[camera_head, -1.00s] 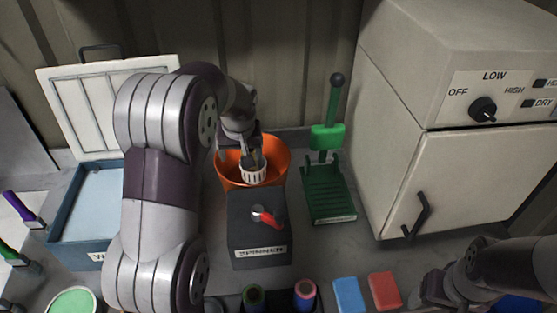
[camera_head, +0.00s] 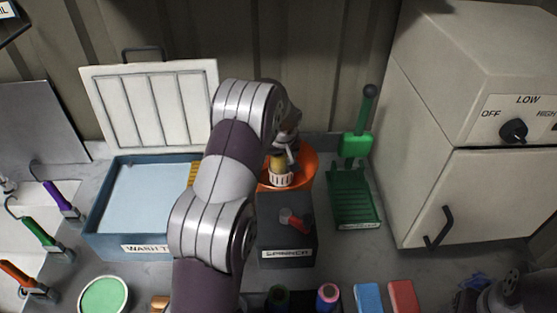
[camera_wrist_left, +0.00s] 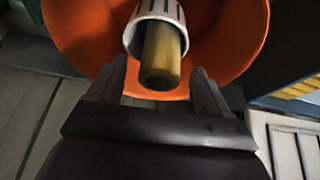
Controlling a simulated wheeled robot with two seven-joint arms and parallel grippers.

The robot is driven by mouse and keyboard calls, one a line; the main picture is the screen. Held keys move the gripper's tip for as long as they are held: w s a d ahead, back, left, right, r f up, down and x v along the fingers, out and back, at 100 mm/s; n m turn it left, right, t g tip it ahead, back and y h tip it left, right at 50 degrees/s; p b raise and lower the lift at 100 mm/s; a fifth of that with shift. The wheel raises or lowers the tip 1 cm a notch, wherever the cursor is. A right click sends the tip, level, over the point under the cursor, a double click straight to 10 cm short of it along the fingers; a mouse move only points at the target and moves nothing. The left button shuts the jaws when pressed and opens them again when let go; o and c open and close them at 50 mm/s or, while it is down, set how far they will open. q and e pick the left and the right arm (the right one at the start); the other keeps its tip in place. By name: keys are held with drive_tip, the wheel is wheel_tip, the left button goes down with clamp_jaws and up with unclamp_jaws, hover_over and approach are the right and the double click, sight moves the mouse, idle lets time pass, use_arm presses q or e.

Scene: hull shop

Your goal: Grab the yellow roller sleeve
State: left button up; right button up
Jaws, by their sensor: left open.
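The yellow roller sleeve (camera_head: 277,164) stands in a white slotted holder (camera_head: 280,180) inside the orange bowl (camera_head: 305,170) of the spinner (camera_head: 287,230). My left gripper (camera_head: 284,153) is above the bowl at the sleeve; the head view does not show its fingers clearly. In the left wrist view my left gripper (camera_wrist_left: 160,72) is open, with one finger on each side of the sleeve's near end (camera_wrist_left: 163,55). A gap shows on both sides of the sleeve. Part of my right arm shows at the lower right; its fingers cannot be made out.
A blue wash tray (camera_head: 130,245) with a raised white lid (camera_head: 150,105) is left of my left arm. A green press (camera_head: 354,195) stands right of the spinner, before the cream cabinet (camera_head: 470,195). Blue and red blocks (camera_head: 402,297) lie in front.

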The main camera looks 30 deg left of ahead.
use_arm(q)
drive_tip(key=shift+x, duration=1.1)
drive_tip(key=shift+r, duration=0.15)
drive_tip(key=c, duration=1.1)
drive_tip(key=shift+r, duration=0.1)
